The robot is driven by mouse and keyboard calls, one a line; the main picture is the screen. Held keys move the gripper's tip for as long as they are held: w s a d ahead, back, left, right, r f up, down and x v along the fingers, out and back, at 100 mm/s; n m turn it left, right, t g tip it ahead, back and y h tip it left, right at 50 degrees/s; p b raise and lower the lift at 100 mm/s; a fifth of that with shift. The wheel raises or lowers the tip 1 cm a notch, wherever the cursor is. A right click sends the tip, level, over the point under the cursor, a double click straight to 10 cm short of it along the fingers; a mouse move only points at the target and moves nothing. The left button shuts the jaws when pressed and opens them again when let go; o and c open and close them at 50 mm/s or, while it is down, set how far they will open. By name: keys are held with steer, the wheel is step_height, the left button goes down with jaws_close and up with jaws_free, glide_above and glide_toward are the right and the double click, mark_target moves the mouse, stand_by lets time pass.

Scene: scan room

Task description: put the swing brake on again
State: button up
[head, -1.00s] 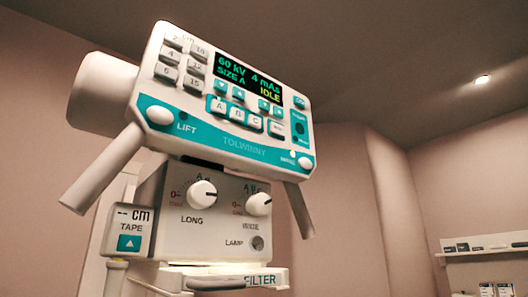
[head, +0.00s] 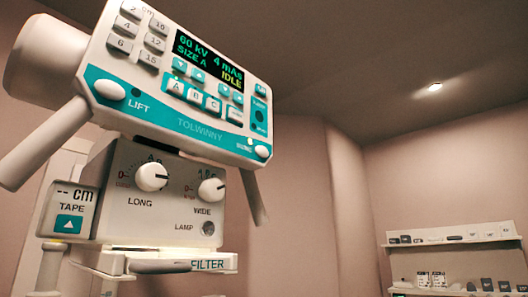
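The X-ray tube head's control panel (head: 185,85) fills the upper left of the head view, tilted down to the right. A round white knob (head: 262,151) sits at its lower right corner, beside a small label that seems to read SWING. A small pale dot (head: 250,141), looking lit, is just above that label. A matching white knob (head: 109,89) marked LIFT is at the lower left, with a dark dot beside it. The display (head: 209,62) reads 60 kV, 4 mAs, SIZE A, IDLE. My gripper is not in view.
Grey handles slope down at the left (head: 42,143) and right (head: 254,197) of the panel. Below is the collimator box (head: 165,210) with LONG and WIDE dials, a LAMP button and a FILTER slot. A wall shelf (head: 455,240) with small items is at the far right.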

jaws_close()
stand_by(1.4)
